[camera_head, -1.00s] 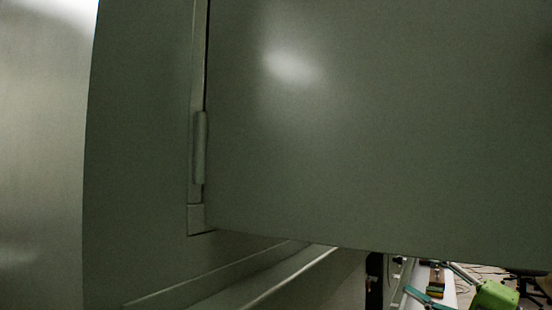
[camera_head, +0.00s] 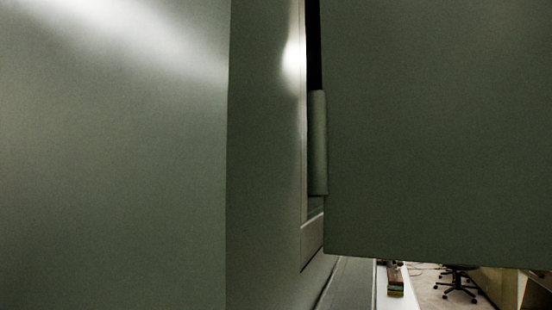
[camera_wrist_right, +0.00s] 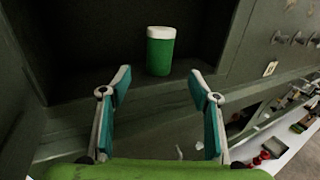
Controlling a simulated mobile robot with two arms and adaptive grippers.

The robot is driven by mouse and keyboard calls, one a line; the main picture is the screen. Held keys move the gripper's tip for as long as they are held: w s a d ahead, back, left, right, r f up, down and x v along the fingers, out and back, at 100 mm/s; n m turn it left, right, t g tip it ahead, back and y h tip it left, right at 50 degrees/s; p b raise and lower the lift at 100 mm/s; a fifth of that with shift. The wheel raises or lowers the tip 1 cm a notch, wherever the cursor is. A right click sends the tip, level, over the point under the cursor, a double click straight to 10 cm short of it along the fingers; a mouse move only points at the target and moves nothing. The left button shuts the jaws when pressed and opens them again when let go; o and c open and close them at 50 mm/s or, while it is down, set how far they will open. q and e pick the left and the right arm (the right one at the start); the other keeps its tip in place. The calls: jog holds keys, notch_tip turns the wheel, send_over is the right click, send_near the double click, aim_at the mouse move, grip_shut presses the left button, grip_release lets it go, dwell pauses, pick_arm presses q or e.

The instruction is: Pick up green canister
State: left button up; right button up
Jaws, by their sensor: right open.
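The green canister (camera_wrist_right: 160,54) with a white lid stands upright on the floor of a dark cabinet compartment in the right wrist view. My right gripper (camera_wrist_right: 160,82) is open, with its two teal-padded fingers apart. The canister appears beyond the fingertips, between them in the picture, and nothing is held. In the head view the canister and both grippers are out of sight; a large cabinet door (camera_head: 435,130) fills the right side. My left gripper is in neither current view.
The compartment's front ledge (camera_wrist_right: 130,101) runs below the canister. A cabinet wall with knobs (camera_wrist_right: 289,38) is at the right. A white bench (camera_wrist_right: 285,135) with small items lies lower right. In the head view, a hinge (camera_head: 318,142) joins the door, and an office chair (camera_head: 458,282) stands far off.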

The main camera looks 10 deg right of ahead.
aim_at(319, 163)
jog(key=p+x, duration=0.2)
jog(key=x, duration=0.5)
jog(key=shift+w+a, duration=0.15)
jog(key=shift+w, duration=0.25)
jog(key=shift+w+a, duration=0.1)
jog(key=p+x, duration=0.3)
jog(key=x, duration=0.1)
jog(key=shift+a, duration=0.15)
jog(key=shift+w+a, duration=0.2)
jog(key=shift+w, duration=0.1)
pick_arm(q)
jog(key=r, duration=0.1)
jog(key=d+r, duration=0.1)
jog(key=r, duration=0.1)
jog(key=s+d+r, duration=0.1)
jog(key=r, duration=0.1)
jog(key=shift+d+r, duration=0.1)
jog(key=shift+d, duration=0.15)
pick_arm(e)
jog(key=shift+f, duration=0.1)
jog(key=shift+s+d, duration=0.1)
jog(key=c, duration=0.3)
pick_arm(q)
jog(key=shift+d, duration=0.2)
pick_arm(e)
jog(key=c, duration=1)
